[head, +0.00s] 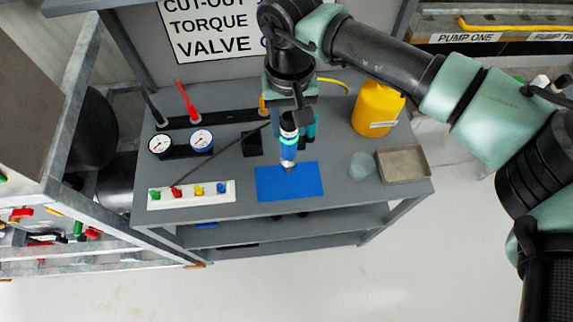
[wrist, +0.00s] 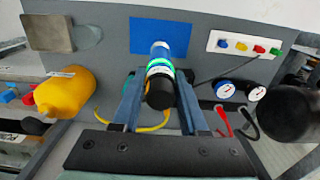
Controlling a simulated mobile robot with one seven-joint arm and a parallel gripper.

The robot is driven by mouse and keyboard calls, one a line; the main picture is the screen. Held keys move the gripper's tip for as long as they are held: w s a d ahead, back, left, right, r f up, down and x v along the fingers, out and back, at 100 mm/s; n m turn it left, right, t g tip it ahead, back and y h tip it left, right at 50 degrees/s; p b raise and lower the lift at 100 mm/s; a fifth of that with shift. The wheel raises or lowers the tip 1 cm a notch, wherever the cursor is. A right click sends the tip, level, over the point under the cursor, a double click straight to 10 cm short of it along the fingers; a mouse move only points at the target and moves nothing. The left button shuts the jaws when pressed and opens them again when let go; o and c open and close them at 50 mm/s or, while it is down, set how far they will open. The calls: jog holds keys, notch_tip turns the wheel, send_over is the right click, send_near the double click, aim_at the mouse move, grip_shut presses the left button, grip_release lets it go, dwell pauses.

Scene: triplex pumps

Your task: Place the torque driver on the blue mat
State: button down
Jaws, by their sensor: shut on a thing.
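The torque driver (head: 288,145) is a cylinder with a black end, green and white bands and a blue lower part. In the wrist view the torque driver (wrist: 160,72) sits between the two fingers of my gripper (wrist: 160,92), which is shut on it. In the head view my gripper (head: 290,120) holds it upright, with its lower end in front of the back part of the blue mat (head: 290,187). Whether that end touches the mat I cannot tell. The blue mat also shows in the wrist view (wrist: 145,35), partly hidden by the driver.
Left of the mat is a white strip with coloured knobs (head: 190,194), with two gauges (head: 202,140) behind it. A yellow bottle (head: 378,108), a small grey-blue piece (head: 362,166) and a metal tray (head: 403,164) stand to the right. A thin dark rod (head: 222,154) slants left of the gripper.

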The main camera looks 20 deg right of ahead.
aim_at(289, 152)
notch_tip(289, 152, down, 9)
jog(key=shift+f+p, duration=0.1)
jog(key=shift+p, duration=0.75)
jog(key=c, duration=0.8)
grip_release()
jog(key=shift+s, duration=0.15)
jog(key=shift+c, duration=0.2)
jog(key=o, duration=0.4)
jog(key=shift+f, duration=0.1)
notch_tip(289, 152, up, 12)
jog(key=b, duration=0.2)
jog(key=shift+b, duration=0.4)
